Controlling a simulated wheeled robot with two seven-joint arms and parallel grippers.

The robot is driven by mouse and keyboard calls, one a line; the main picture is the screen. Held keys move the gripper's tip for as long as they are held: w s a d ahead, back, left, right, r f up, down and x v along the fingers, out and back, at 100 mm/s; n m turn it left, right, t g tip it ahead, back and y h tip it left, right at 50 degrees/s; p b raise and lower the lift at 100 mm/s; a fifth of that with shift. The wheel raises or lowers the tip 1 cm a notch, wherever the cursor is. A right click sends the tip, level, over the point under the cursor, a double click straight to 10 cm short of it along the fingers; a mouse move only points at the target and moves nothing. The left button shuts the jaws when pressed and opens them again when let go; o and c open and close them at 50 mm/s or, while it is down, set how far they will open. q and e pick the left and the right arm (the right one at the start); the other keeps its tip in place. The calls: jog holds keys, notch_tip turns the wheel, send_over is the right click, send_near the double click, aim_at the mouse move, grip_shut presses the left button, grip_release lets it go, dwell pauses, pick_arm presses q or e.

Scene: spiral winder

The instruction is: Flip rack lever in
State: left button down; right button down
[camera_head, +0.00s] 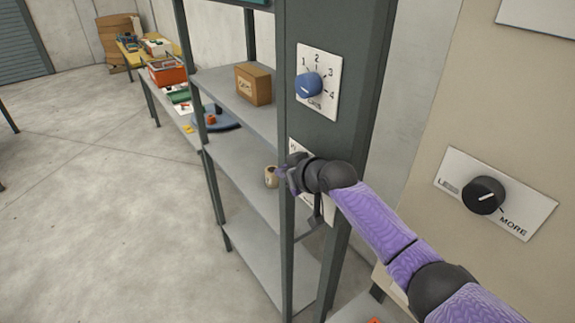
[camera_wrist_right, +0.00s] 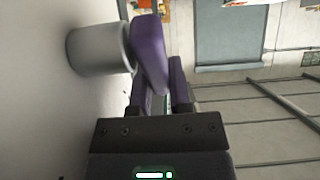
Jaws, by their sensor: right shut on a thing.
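My right gripper (camera_head: 282,173) reaches in from the right to the front post of the grey rack, at a white plate (camera_head: 294,146) below the blue dial. My arm hides much of this plate and most of the rack lever. A small beige cylinder (camera_head: 271,177) shows just left of the gripper. In the right wrist view, a grey cylinder (camera_wrist_right: 95,50) stands out from a pale surface, beside the purple fingers (camera_wrist_right: 164,62). My left gripper is in neither view.
A blue dial (camera_head: 309,85) marked 1 to 4 sits above on the rack post. A black knob (camera_head: 483,195) is on the beige panel at right. A cardboard box (camera_head: 253,84) stands on the upper shelf. Open floor (camera_head: 90,200) lies to the left.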

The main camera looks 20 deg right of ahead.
jog(key=c, duration=0.6)
grip_release()
jog(key=shift+o, duration=0.2)
jog(key=v, duration=1)
